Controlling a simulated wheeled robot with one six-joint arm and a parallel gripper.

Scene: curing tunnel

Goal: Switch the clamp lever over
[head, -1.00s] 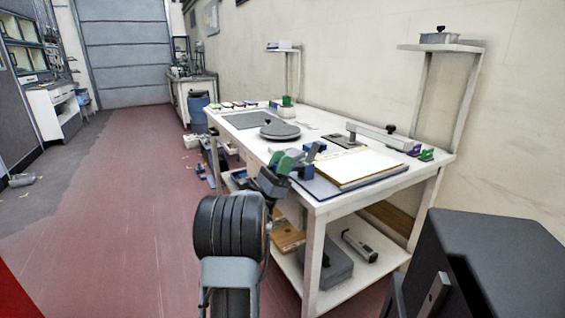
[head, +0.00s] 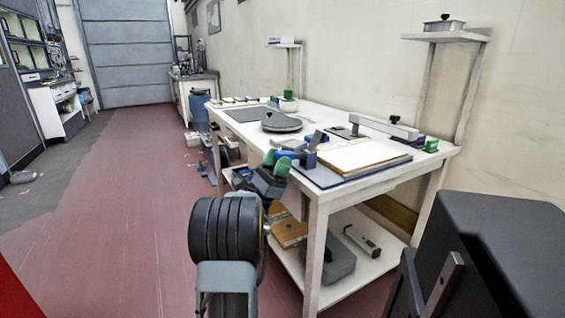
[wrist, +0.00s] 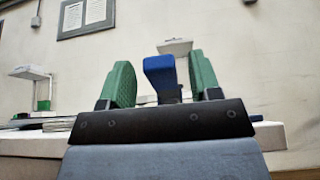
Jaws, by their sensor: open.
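A blue clamp (head: 306,159) with a grey upright piece sits at the near left edge of the white workbench (head: 335,192). My gripper (head: 277,161), with green finger pads, is just left of it at about bench-top height. In the wrist view my gripper (wrist: 162,78) is open, its pads wide apart. A blue block-shaped end (wrist: 160,66), which looks like the clamp lever's handle, shows in the gap between the pads with space on both sides. I see no contact. The lever's lower part is hidden behind the gripper.
A board with pale sheets (head: 362,156) lies right of the clamp. A round dark plate (head: 281,125) and a long grey bar with a knob (head: 375,125) lie farther back. A lower shelf holds a grey case (head: 338,262).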

